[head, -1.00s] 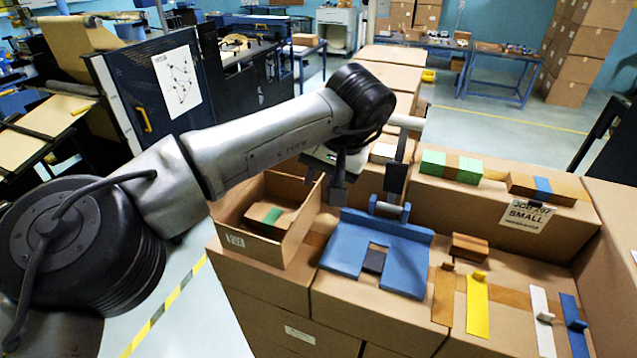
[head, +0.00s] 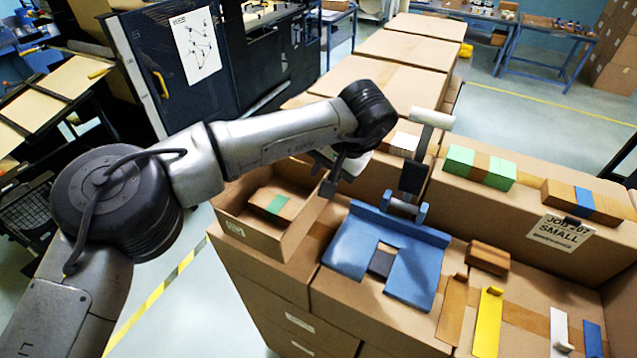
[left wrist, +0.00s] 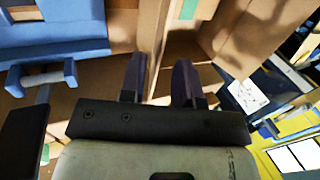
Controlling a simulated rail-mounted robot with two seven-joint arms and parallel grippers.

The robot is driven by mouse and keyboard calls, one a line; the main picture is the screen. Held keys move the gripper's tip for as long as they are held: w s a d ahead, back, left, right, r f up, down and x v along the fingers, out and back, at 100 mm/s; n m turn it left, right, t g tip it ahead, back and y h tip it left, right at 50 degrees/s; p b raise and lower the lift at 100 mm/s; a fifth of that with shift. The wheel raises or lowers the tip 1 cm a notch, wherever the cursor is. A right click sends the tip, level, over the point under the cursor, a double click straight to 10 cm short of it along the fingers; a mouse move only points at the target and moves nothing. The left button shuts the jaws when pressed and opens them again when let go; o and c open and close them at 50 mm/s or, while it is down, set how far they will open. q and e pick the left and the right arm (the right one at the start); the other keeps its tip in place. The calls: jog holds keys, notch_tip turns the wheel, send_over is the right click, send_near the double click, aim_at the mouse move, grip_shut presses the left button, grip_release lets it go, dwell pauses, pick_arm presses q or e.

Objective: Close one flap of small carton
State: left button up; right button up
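An open-topped brown carton (head: 250,235) stands at the left end of the cardboard-covered surface. A brown pack with green tape (head: 275,202) lies inside it. I cannot clearly tell its flaps from its walls. My left gripper (head: 332,182) hangs at the carton's right far corner, one dark fingertip beside the wall's top edge. In the left wrist view the two fingers of the left gripper (left wrist: 160,70) stand apart, with cardboard (left wrist: 152,28) visible beyond the gap. Whether they touch the cardboard is unclear. My right gripper is not in view.
A blue fixture (head: 425,270) with a roller and upright dark lever (head: 412,178) stands right of the carton. Coloured strips (head: 488,322) and a small brown block (head: 488,258) lie further right.

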aim_at(318, 186)
pick_arm(q)
jog(key=shift+p+x, duration=0.3)
jog(key=shift+x, duration=2.3)
grip_shut()
